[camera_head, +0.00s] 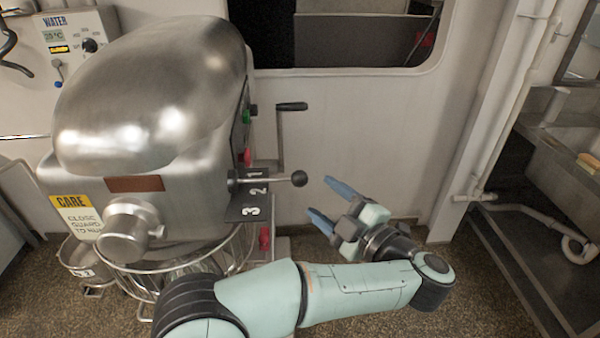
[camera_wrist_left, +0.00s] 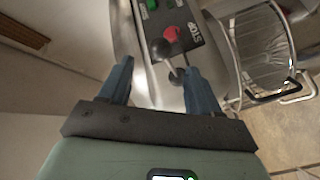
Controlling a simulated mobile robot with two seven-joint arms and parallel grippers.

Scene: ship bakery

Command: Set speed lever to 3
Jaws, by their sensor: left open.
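The speed lever (camera_head: 270,180), a metal rod with a black ball on its end, sticks out to the right from the mixer (camera_head: 160,90). Its numbered plate (camera_head: 251,207) shows a 3 nearest me and a 2 beyond it; the rod lies over the plate just past the 2. In the left wrist view, a dark knob and rod (camera_wrist_left: 168,62) show close by the right finger of the left gripper (camera_wrist_left: 157,75); contact cannot be told.
A red stop button (camera_wrist_left: 171,34) is on the mixer's side panel. A black-handled crank (camera_head: 291,107) rises behind the lever. The wire bowl guard (camera_head: 190,262) is below the mixer head. A pipe (camera_head: 515,100) runs up the wall at right.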

